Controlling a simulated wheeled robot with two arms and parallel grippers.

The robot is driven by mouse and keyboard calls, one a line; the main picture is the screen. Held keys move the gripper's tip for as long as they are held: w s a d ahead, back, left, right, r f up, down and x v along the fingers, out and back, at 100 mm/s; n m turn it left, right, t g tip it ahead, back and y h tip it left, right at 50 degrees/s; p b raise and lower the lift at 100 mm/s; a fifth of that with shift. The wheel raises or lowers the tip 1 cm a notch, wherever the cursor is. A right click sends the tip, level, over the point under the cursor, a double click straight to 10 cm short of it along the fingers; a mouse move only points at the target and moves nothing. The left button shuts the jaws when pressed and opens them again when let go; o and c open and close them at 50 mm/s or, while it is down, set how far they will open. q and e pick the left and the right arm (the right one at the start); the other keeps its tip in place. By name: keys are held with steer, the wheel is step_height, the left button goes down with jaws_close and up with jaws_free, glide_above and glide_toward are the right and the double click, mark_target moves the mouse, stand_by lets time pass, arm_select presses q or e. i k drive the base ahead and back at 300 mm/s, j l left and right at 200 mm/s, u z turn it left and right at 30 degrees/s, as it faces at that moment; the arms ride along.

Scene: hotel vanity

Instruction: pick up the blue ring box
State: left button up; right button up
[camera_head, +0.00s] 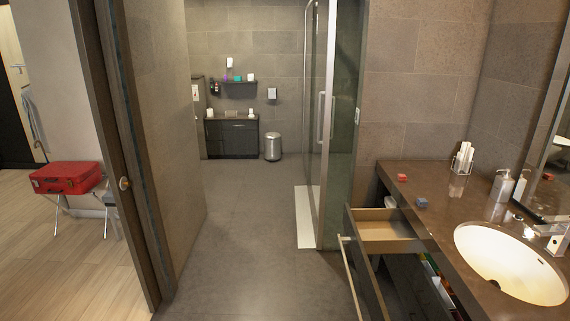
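A small blue ring box (421,202) sits on the brown vanity counter, near its front edge and to the left of the sink. A small red box (402,177) sits farther back on the same counter. Both are small in view, so I cannot tell finer detail. Neither of my grippers shows in the head view.
The vanity counter (445,210) holds a white sink (508,262), soap dispensers (502,186) and a holder with white rolls (463,158). An open drawer (385,231) juts out below the ring box. The floor (255,250) in front is clear. A glass shower door stands behind.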

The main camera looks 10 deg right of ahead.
mark_target(422, 202)
steer(key=i+j+z, duration=0.1)
steer(key=i+z, duration=0.25)
steer(key=i, duration=0.15)
steer(key=i+j+z, duration=0.2)
steer(key=i+z, duration=0.15)
steer(key=i, duration=0.15)
steer(key=i+j+z, duration=0.4)
